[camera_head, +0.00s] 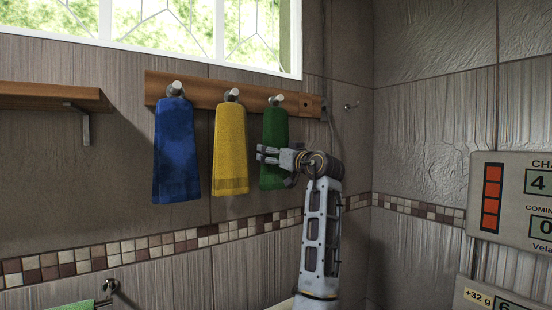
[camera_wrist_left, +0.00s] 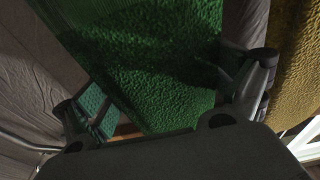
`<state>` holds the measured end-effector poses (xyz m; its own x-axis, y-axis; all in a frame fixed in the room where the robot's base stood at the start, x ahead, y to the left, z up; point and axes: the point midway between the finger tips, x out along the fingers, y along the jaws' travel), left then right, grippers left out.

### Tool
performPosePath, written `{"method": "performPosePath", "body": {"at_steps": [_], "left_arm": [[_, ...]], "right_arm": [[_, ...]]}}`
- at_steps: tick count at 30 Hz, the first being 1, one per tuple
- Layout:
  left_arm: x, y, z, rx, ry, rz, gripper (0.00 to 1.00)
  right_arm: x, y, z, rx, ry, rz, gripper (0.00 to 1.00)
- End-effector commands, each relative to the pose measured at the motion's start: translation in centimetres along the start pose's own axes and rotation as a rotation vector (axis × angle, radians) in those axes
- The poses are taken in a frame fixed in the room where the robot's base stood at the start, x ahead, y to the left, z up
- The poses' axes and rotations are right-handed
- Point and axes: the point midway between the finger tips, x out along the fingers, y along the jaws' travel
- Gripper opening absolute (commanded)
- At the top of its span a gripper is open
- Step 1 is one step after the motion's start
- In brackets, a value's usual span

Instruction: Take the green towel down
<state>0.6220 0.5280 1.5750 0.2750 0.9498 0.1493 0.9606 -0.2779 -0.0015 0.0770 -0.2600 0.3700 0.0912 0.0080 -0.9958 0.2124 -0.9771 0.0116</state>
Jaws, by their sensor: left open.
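The green towel (camera_head: 275,125) hangs from the rightmost peg of a wooden rack (camera_head: 205,90) on the tiled wall. My left gripper (camera_head: 262,154) is in front of its lower half, fingers pointing left, and hides part of it. In the left wrist view the green towel (camera_wrist_left: 150,60) lies between the two spread fingers of the left gripper (camera_wrist_left: 172,98). The fingers are open, one on each side of the cloth; I cannot tell whether they touch it. My right gripper is not in view.
A yellow towel (camera_head: 230,150) hangs close to the left of the green one, and a blue towel (camera_head: 176,150) further left. A wooden shelf (camera_head: 50,97) is at left. Display panels (camera_head: 515,200) stand at right.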

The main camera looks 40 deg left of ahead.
Motion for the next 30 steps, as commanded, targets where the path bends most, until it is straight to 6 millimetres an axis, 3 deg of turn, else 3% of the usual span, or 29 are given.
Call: {"method": "performPosePath", "body": {"at_steps": [2,15,30], "left_arm": [[-0.01,0.0,-0.01,0.0,0.0,0.0,0.96],[-0.03,-0.01,-0.04,0.0,0.001,0.0,0.44],[0.07,-0.03,-0.66,-0.001,0.001,0.0,0.44]], "right_arm": [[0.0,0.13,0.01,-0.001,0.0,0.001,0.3],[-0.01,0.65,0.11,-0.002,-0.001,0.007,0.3],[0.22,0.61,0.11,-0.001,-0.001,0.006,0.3]]}}
